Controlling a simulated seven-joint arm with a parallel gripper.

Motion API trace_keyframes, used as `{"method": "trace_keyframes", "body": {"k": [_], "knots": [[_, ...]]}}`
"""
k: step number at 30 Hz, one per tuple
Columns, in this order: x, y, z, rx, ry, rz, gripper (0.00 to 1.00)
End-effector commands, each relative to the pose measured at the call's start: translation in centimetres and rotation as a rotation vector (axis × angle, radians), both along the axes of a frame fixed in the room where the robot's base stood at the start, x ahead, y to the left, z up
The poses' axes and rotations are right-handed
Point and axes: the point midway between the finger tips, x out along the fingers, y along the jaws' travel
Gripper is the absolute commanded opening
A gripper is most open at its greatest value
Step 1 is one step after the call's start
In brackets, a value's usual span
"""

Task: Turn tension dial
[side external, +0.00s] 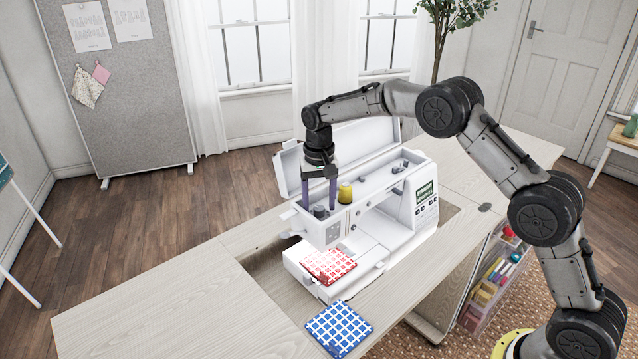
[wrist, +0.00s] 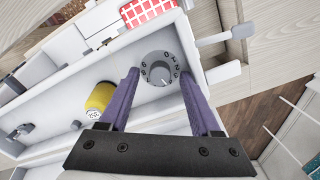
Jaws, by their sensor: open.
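The tension dial (wrist: 159,71) is a round grey knob with numbers around it, set in the top tray of the white sewing machine (side external: 368,213). In the side view the dial (side external: 320,212) is small and partly hidden by my fingers. My gripper (side external: 322,207) points down over the open top of the machine. In the wrist view my gripper (wrist: 160,80) is open, with one purple finger on each side of the dial. The dial sits between the fingers with gaps visible on both sides. I cannot tell the exact height of the fingertips over it.
A yellow thread spool (side external: 345,192) stands close to the right of my fingers. The machine's raised lid (side external: 350,143) is behind. Red checked fabric (side external: 328,265) lies under the needle area; blue checked fabric (side external: 338,328) lies on the table (side external: 170,305). The table's left side is clear.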

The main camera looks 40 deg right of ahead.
Motion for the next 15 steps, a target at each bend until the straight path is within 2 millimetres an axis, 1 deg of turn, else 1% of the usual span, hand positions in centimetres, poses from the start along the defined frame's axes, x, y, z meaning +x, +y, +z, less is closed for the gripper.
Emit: {"method": "trace_keyframes", "body": {"k": [5, 12, 15], "knots": [[0.1, 0.0, 3.0, 0.0, -0.006, 0.0, 0.64], [0.1, 0.0, 8.3, 0.0, -0.007, 0.0, 0.64], [0.1, 0.0, 10.1, 0.0, -0.006, 0.0, 0.64]]}}
